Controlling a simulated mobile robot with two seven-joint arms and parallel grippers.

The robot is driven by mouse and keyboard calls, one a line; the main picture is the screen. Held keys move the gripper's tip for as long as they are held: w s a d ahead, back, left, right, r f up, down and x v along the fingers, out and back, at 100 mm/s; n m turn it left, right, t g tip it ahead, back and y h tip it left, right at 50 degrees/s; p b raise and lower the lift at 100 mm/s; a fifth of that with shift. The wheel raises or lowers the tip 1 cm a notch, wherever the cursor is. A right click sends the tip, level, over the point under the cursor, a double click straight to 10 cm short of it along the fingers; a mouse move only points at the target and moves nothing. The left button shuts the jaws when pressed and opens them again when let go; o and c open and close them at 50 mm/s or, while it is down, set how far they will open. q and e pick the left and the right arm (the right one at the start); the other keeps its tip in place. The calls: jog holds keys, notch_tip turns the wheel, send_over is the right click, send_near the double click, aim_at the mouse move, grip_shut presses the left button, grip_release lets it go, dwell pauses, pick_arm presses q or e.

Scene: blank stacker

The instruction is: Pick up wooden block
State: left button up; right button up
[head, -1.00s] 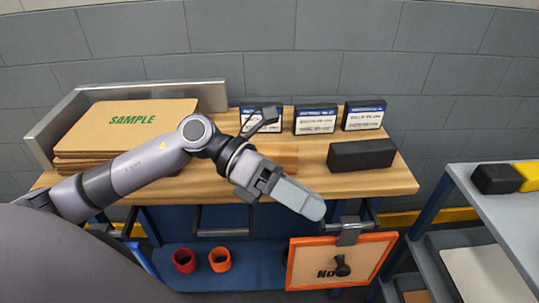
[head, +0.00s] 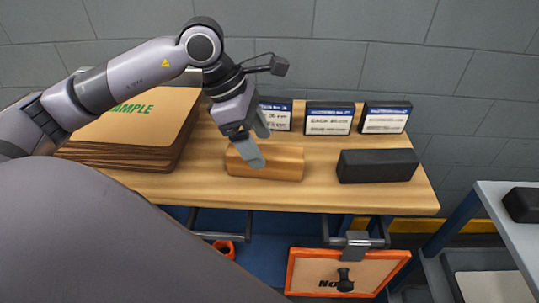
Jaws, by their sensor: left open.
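The wooden block (head: 278,163) lies flat on the wooden bench top in the head view, its long side running left to right. My left gripper (head: 256,149) is open and points down over the left end of the block. Its near finger shows in front of the block's left part and hides some of it. Its other finger is behind, towards the back of the bench. I cannot tell whether either finger touches the block. My right gripper is not in view.
A black block (head: 377,166) lies right of the wooden block. Several black boxes with labels (head: 330,118) stand behind. A stack of brown sheets (head: 130,120) lies left on the bench (head: 330,194). A grey shelf (head: 500,215) stands at the right.

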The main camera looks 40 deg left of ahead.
aim_at(265, 150)
pick_arm(q)
jog(key=x, duration=0.3)
jog(key=p+x, duration=0.1)
jog(key=x, duration=0.1)
jog(key=shift+w+f, duration=0.2)
jog(key=shift+w, duration=0.1)
jog(key=c, duration=1.2)
jog(key=shift+r, duration=0.15)
jog(key=shift+c, duration=0.2)
